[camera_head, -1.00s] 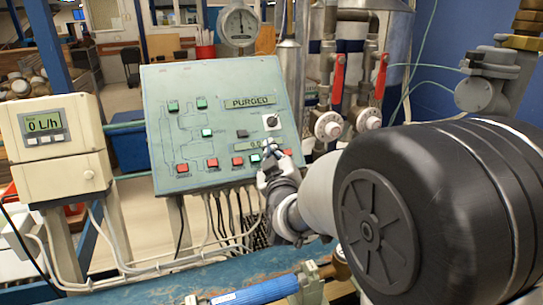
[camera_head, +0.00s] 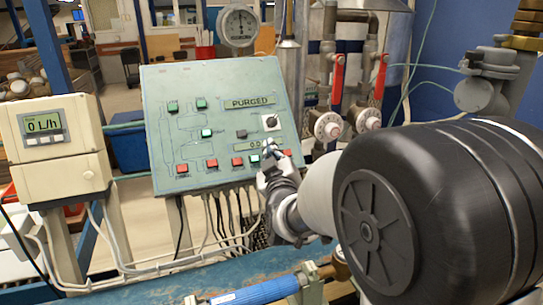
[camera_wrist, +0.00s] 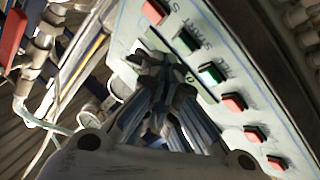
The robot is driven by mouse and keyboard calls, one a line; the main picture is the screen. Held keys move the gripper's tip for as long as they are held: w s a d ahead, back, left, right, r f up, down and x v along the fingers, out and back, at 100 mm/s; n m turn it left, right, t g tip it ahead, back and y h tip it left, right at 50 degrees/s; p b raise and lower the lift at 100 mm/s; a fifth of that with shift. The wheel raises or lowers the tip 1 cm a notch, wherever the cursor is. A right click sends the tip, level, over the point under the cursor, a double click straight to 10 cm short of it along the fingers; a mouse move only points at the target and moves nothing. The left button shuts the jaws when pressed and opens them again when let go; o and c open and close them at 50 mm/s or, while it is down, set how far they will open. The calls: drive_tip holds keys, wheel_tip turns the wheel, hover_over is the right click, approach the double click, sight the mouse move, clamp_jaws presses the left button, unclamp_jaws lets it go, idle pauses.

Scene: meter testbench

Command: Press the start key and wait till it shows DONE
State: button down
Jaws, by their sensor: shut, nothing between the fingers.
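The sloped green control panel (camera_head: 160,110) stands in the middle of the head view. Its upper display (camera_head: 249,102) reads PURGED; a lower small display (camera_head: 250,147) is partly covered by my fingers. My gripper (camera_head: 268,152) is shut and empty at the right end of the panel's bottom key row. In the wrist view the green start key (camera_wrist: 187,40), labelled START, lies just above and right of my gripper's tips (camera_wrist: 158,62). I cannot tell whether they touch it. In the head view my gripper hides the start key.
A red key (camera_wrist: 155,12) and another green key (camera_wrist: 210,72) flank the start key. A flow meter (camera_head: 45,125) reading 0 L/h stands at left. Red-handled valves (camera_head: 338,75) stand right of the panel. Cables hang below it.

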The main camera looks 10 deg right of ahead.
drive_tip(key=shift+w+f+b, duration=0.3)
drive_tip(key=shift+b, duration=0.25)
drive_tip(key=shift+w+a+f+b, duration=0.1)
drive_tip(key=shift+w+f+b, duration=0.15)
drive_tip(key=shift+w+b, duration=0.1)
idle(0.5)
drive_tip(key=shift+s, duration=0.15)
drive_tip(key=shift+s+r, duration=0.5)
drive_tip(key=shift+r, duration=0.05)
drive_tip(key=shift+r, duration=0.1)
drive_tip(key=shift+s+d+r+p, duration=0.2)
drive_tip(key=shift+s+r+p, duration=0.1)
drive_tip(key=shift+s+r, duration=0.6)
drive_tip(key=shift+s+d+r+p, duration=0.15)
drive_tip(key=shift+s+r+p, duration=0.15)
drive_tip(key=shift+s+r, duration=0.5)
drive_tip(key=shift+s+f, duration=0.15)
idle(4.0)
